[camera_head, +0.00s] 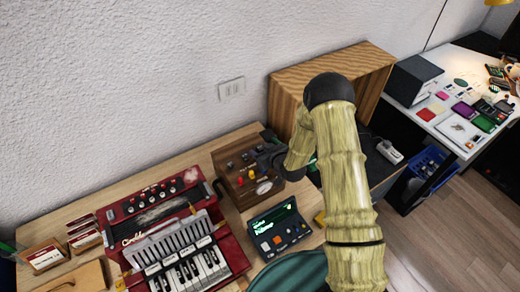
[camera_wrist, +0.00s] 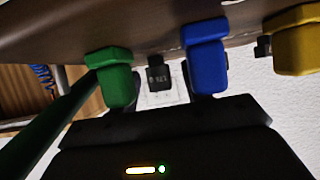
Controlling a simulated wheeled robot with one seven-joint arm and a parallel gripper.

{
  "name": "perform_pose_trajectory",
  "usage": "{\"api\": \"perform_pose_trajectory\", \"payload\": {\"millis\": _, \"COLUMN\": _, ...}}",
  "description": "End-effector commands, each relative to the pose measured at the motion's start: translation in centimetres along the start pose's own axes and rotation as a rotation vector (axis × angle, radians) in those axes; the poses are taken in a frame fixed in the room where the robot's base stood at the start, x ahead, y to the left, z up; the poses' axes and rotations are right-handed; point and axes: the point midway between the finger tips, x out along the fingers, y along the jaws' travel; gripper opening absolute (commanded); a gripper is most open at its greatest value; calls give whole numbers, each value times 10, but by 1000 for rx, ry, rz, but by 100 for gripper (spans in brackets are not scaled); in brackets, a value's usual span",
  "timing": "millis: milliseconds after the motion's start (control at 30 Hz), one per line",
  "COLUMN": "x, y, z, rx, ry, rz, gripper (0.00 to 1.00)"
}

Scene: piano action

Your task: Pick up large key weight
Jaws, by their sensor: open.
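A small dark labelled piece (camera_wrist: 158,76) sits between green and blue. I cannot tell which is the large key weight.
A red keyboard instrument (camera_head: 180,245) stands left of the block, and a dark device with a lit screen (camera_head: 278,230) stands in front. A wooden open cabinet (camera_head: 290,90) is close behind my arm. A white table (camera_head: 440,115) with small items is at the right.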

Motion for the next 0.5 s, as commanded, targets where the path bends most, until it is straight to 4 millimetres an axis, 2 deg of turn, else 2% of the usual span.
{"api": "perform_pose_trajectory", "payload": {"millis": 233, "x": 0, "y": 0, "z": 0, "rx": 0, "ry": 0, "rz": 0, "gripper": 48}}
{"api": "perform_pose_trajectory", "payload": {"millis": 267, "x": 0, "y": 0, "z": 0, "rx": 0, "ry": 0, "rz": 0, "gripper": 44}}
{"api": "perform_pose_trajectory", "payload": {"millis": 400, "x": 0, "y": 0, "z": 0, "rx": 0, "ry": 0, "rz": 0, "gripper": 17}}
{"api": "perform_pose_trajectory", "payload": {"millis": 500, "x": 0, "y": 0, "z": 0, "rx": 0, "ry": 0, "rz": 0, "gripper": 0}}
